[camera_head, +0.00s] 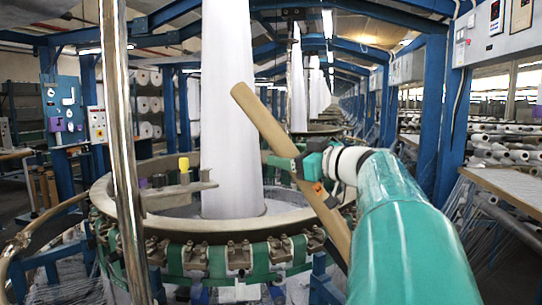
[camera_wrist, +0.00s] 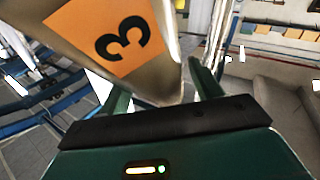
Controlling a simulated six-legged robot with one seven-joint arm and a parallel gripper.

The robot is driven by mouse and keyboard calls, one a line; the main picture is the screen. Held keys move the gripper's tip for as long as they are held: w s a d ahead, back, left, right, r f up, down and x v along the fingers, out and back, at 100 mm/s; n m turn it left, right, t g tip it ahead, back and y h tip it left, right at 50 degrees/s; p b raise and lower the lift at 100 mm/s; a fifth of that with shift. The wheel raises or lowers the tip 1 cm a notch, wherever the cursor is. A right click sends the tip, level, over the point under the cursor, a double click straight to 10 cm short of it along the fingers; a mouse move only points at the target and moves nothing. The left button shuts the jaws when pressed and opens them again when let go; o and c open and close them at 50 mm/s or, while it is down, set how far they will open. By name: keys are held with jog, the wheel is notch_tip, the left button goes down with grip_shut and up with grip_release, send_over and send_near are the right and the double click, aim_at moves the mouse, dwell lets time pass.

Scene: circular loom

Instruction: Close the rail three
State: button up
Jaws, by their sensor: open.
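Rail three is a long tan bar (camera_head: 265,122) slanting from upper left to lower right in front of the loom in the head view. In the wrist view its broad face (camera_wrist: 165,45) fills the upper middle and carries an orange label with a black 3. My gripper (camera_head: 310,166) is at the middle of the bar, reaching it from the right. In the wrist view my gripper (camera_wrist: 160,82) is open, with one green finger on each side of the bar's near edge. I cannot tell whether either finger touches it. The gripper hides part of the bar.
The loom's round rim (camera_head: 190,228) stands behind the bar, with a tall white fabric tube (camera_head: 229,110) rising from its middle. A shiny upright post (camera_head: 120,150) is at the left.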

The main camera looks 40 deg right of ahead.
jog(key=shift+c, duration=0.3)
jog(key=c, duration=1.3)
jog(key=shift+a, duration=0.1)
